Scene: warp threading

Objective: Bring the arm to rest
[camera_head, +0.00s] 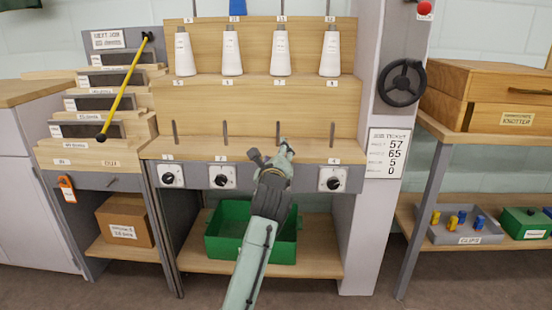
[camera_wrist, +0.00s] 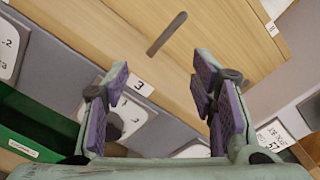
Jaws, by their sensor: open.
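My gripper (camera_head: 271,157) is in front of the wooden bench, over the spot between the knobs marked 2 and 4. In the wrist view my gripper (camera_wrist: 160,82) has its purple-padded fingers spread wide with nothing between them. Past the fingers, the wrist view shows a tag marked 3 (camera_wrist: 140,86) and a dark knob (camera_wrist: 113,129) partly behind the left finger. In the head view my arm hides that knob. Whether the fingers touch the panel cannot be told.
Several white cones (camera_head: 232,52) stand on the upper shelf. Upright dark pegs (camera_head: 225,132) line the bench. A green bin (camera_head: 222,240) sits below. A yellow rod (camera_head: 123,88) leans on the left rack. A grey post with a black handwheel (camera_head: 402,82) stands right.

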